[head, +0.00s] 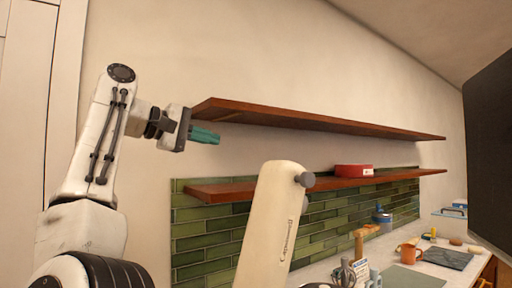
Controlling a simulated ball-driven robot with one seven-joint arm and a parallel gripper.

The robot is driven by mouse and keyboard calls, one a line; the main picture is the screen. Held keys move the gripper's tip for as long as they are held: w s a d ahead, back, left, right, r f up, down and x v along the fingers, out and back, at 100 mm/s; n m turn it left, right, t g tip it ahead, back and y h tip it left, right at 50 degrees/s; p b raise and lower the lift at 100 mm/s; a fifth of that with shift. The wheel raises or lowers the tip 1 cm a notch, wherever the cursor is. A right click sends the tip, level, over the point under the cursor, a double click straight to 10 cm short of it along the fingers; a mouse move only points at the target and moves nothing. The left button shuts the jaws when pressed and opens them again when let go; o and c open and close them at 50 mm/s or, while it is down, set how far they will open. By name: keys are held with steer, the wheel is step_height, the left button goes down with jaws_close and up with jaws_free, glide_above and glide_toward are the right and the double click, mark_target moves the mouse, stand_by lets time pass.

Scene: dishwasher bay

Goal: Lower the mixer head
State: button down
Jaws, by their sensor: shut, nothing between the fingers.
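The cream mixer head (270,228) stands tilted steeply up in the lower middle of the head view, with a grey knob (305,179) near its top right. The lower part of the mixer is cut off by the frame's bottom edge. My gripper (207,136), with teal fingers, is shut and empty. It is up and to the left of the mixer head, apart from it, in front of the wall near the left end of the upper shelf.
Two wooden shelves, upper (320,120) and lower (225,191), run along the wall; a red box (354,170) sits on the lower one. The counter (325,268) at right holds an orange mug (409,254), a blue-lidded container (382,219) and utensils. A dark panel (490,150) stands at far right.

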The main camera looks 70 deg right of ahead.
steer(key=s+d+f+y+p, duration=0.1)
steer(key=s+d+f+p, duration=0.1)
steer(key=s+d, duration=0.5)
steer(key=d+f, duration=0.1)
steer(key=d, duration=0.3)
steer(key=shift+s+f+m, duration=0.2)
steer(key=shift+f+m, duration=0.1)
